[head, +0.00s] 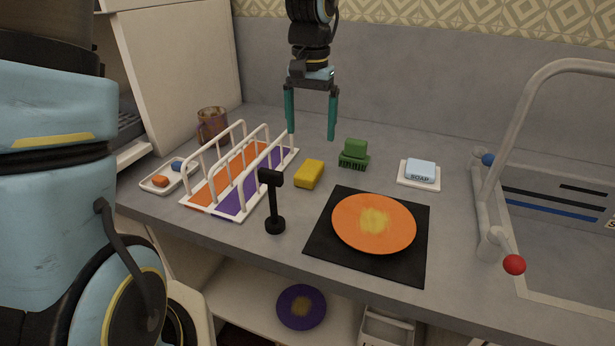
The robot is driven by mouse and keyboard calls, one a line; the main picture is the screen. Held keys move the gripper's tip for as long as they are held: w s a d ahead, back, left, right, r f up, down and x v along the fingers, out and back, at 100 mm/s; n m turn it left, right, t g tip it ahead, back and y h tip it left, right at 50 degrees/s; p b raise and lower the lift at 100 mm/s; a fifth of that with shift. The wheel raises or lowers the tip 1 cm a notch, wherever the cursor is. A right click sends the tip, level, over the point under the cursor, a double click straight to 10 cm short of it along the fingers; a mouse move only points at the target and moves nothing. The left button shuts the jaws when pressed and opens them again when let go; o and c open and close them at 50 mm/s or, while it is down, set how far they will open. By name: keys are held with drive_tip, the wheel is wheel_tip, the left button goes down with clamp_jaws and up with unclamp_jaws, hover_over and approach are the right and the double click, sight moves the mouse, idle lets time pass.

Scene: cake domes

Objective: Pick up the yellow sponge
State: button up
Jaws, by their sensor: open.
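The yellow sponge (309,174) lies flat on the grey counter, between the white dish rack and the green brush. My gripper (311,138) hangs above the counter, pointing down, with its two teal fingers apart and nothing between them. In the head view the fingertips appear above and behind the sponge, not touching it. The exact height gap cannot be told from this one view.
A white rack (243,200) stands left, a green brush (354,152) right of the sponge. A black post (273,200) stands in front. An orange plate (374,222) lies on a black mat (328,251). Soap (420,170) and a sink (560,200) are further right.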

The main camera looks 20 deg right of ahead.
sight(309, 169)
wheel_tip(309, 169, down, 10)
drive_tip(key=shift+a+f+p, duration=0.1)
drive_tip(key=shift+p, duration=1.1)
drive_tip(key=c, duration=1.4)
